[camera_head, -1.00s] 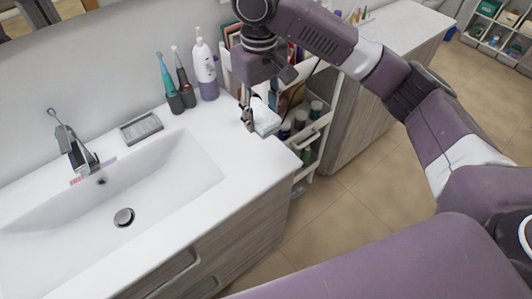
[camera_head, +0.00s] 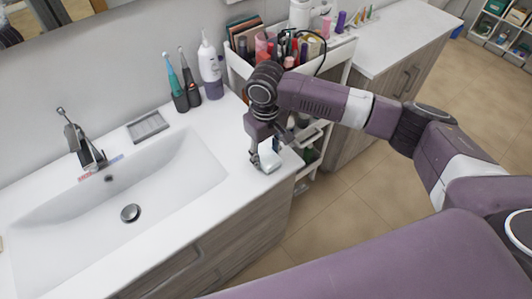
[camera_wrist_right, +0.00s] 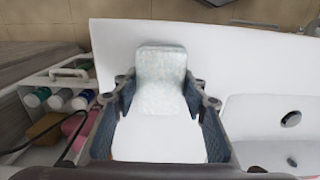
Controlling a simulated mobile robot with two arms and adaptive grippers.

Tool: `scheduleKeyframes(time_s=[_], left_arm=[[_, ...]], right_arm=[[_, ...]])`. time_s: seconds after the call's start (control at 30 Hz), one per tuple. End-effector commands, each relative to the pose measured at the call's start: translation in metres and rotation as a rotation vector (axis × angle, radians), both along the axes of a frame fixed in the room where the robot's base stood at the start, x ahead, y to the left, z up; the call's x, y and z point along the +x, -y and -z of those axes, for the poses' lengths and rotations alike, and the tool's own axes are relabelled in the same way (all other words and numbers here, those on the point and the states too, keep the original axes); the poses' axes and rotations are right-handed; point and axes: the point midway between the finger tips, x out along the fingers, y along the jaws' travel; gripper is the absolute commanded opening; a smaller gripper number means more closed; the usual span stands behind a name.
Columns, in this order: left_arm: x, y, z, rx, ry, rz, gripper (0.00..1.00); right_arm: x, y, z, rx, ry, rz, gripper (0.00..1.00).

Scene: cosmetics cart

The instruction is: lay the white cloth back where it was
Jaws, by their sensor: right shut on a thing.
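The white cloth (camera_head: 270,161) is a small folded pad at the right end of the white sink counter (camera_head: 225,185). My right gripper (camera_head: 264,158) points down and is shut on the cloth. In the right wrist view the cloth (camera_wrist_right: 161,80) sticks out past the two dark fingers (camera_wrist_right: 162,105), over the white counter top. I cannot tell whether the cloth touches the counter. My left gripper is not in view.
The sink basin (camera_head: 110,215) lies left of the cloth. Toothbrushes (camera_head: 180,85) and a white-purple bottle (camera_head: 210,68) stand at the back. A filled cosmetics cart (camera_head: 320,60) stands right of the counter. The counter's front edge is close to the gripper.

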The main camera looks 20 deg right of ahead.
Motion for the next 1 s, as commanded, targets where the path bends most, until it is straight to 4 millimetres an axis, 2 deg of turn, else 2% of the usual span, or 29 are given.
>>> scheduleKeyframes(time_s=[0.27,0.3,0.47,0.8,0.87,1.0], left_arm=[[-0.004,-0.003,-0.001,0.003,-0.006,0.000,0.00],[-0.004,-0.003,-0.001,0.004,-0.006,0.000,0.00],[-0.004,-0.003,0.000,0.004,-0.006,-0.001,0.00],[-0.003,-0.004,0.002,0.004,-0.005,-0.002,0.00],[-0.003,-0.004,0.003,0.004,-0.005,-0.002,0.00],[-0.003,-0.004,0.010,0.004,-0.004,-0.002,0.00]], right_arm=[[0.000,0.000,0.001,0.000,0.000,0.000,0.21],[0.000,0.000,0.002,0.000,0.000,0.000,0.41],[0.000,0.000,0.002,-0.001,0.000,0.000,0.57],[0.001,0.000,-0.001,0.000,0.002,-0.001,0.57],[0.001,0.000,-0.007,0.000,0.003,-0.001,0.57],[0.001,-0.001,-0.031,0.002,0.005,-0.002,0.57]])
